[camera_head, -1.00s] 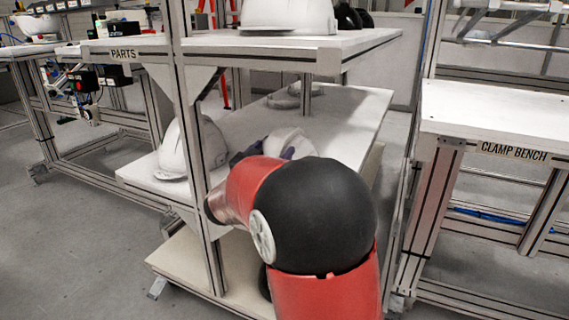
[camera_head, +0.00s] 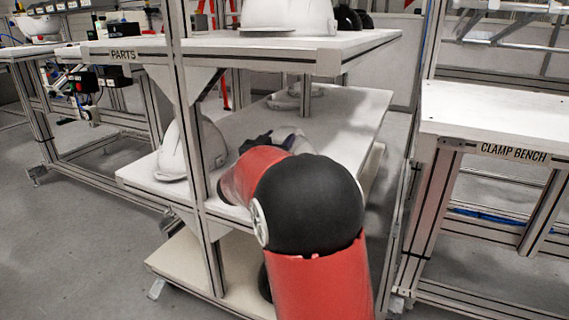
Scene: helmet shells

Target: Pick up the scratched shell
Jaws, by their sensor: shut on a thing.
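A pale helmet shell (camera_head: 283,132) is on the middle shelf of the parts rack, mostly hidden behind my arm. My gripper (camera_head: 270,142) reaches in over this shelf; its dark fingers are at the shell and shut on it. Whether the shell touches the shelf is hidden. A second white shell (camera_head: 190,150) stands at the left end of the same shelf, behind an upright. A large white shell (camera_head: 288,14) sits on the top shelf, cut by the picture edge. No scratch can be made out on any of them.
The parts rack's top shelf (camera_head: 230,47) overhangs the middle shelf (camera_head: 345,120). A metal upright (camera_head: 190,130) stands just left of my arm. The clamp bench (camera_head: 495,115) at right has a clear top.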

